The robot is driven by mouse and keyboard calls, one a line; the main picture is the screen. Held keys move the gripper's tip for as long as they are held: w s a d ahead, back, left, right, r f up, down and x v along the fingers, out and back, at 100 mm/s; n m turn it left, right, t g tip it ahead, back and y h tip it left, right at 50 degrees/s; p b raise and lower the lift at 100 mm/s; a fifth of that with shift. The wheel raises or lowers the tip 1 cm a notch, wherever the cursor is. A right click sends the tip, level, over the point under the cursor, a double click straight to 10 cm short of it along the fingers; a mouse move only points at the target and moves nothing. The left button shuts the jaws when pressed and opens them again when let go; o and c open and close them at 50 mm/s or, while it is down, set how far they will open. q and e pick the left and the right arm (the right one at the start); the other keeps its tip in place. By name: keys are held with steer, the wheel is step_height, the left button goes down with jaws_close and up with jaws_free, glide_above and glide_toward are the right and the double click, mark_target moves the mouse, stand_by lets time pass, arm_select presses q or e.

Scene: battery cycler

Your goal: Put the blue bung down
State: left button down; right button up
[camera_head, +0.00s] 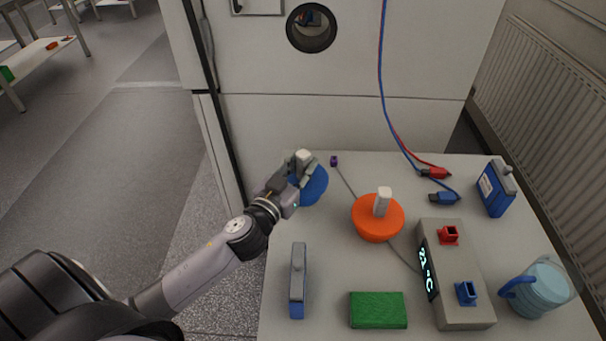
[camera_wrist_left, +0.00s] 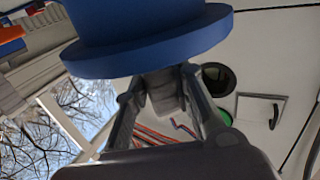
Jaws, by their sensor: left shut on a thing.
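The blue bung (camera_head: 313,187) is a round blue plug with a pale handle, at the back left of the table in the head view. My left gripper (camera_head: 303,165) is shut on its handle. In the left wrist view the blue bung (camera_wrist_left: 150,45) fills the top, and the fingers of my left gripper (camera_wrist_left: 165,95) close below it. The head view does not clearly show whether the bung touches the table (camera_head: 335,260). My right gripper is in neither view.
Right of the bung stands an orange bung (camera_head: 377,219) with a white handle. A grey device with a display (camera_head: 455,275), a green block (camera_head: 378,310), a blue jug (camera_head: 540,288), two blue-grey batteries (camera_head: 298,280) (camera_head: 496,188) and red and blue clips (camera_head: 436,173) occupy the table. A round hole (camera_head: 311,28) opens in the cabinet behind.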

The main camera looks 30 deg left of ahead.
arm_select(q)
step_height(320, 180, down, 2)
steer(key=shift+f+b, duration=0.25)
steer(key=shift+b, duration=0.05)
steer(key=shift+f, duration=0.1)
steer(key=shift+f, duration=0.15)
steer(key=c, duration=1.6)
jaws_free()
steer(key=shift+o, duration=1.2)
